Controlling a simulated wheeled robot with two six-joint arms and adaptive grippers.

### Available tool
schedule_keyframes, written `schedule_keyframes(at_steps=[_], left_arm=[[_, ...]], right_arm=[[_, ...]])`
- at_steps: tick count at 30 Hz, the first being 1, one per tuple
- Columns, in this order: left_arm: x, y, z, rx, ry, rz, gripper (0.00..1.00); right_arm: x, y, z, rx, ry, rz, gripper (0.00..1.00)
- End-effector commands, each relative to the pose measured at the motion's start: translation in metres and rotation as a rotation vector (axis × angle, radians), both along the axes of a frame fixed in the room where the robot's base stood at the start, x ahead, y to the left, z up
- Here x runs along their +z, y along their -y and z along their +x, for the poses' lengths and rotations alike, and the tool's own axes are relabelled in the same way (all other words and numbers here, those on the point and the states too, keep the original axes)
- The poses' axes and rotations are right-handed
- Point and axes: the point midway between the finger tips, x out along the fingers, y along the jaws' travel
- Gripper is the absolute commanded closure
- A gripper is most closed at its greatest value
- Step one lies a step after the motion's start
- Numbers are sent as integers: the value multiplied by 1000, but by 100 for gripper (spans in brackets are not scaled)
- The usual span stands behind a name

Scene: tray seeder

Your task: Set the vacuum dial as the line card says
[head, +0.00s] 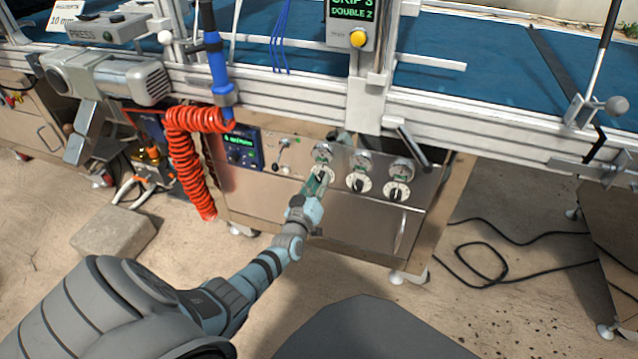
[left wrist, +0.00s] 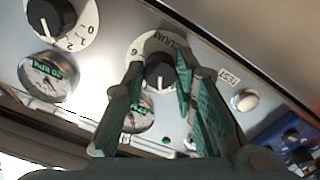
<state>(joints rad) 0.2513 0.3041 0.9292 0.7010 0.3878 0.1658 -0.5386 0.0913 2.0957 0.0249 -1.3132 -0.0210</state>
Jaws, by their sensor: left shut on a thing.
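The vacuum dial (head: 322,170) is the leftmost of three white-ringed dials with dark knobs on the metal panel (head: 345,205). In the left wrist view its black knob (left wrist: 159,80) shows a white pointer line, and the ring reads partly "...UUM". My left gripper (head: 318,178) is at this dial; in the left wrist view its green-padded fingers (left wrist: 158,70) are shut on the knob, one on each side. The fingers hide part of the scale, so the exact setting cannot be read. A card (head: 65,18) at the top left reads "10 mm". My right gripper is not in view.
The middle dial (head: 359,184) and right dial (head: 397,191) sit close beside it, with round gauges (head: 362,161) above. A "TEST" button (left wrist: 246,100) is near the knob. A red coiled hose (head: 185,150) hangs left. A display (head: 352,10) reads "SKIP 3 DOUBLE 2".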

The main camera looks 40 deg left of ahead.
Motion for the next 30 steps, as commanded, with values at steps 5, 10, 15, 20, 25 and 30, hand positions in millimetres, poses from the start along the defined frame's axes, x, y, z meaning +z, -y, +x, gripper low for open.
schedule_keyframes(at_steps=[5,10,15,20,25,30], left_arm=[[0,0,0,-1,-1,1,66],[0,0,0,1,-1,1,54],[0,0,-1,1,-1,1,54],[-1,4,-13,1,-1,2,54],[-1,19,-54,-2,-2,0,54],[-1,33,-95,-2,-2,-1,54]], right_arm=[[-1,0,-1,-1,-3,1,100],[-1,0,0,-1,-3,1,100],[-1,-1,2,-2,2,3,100],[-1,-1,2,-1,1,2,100],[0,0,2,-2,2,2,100],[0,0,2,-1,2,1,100]])
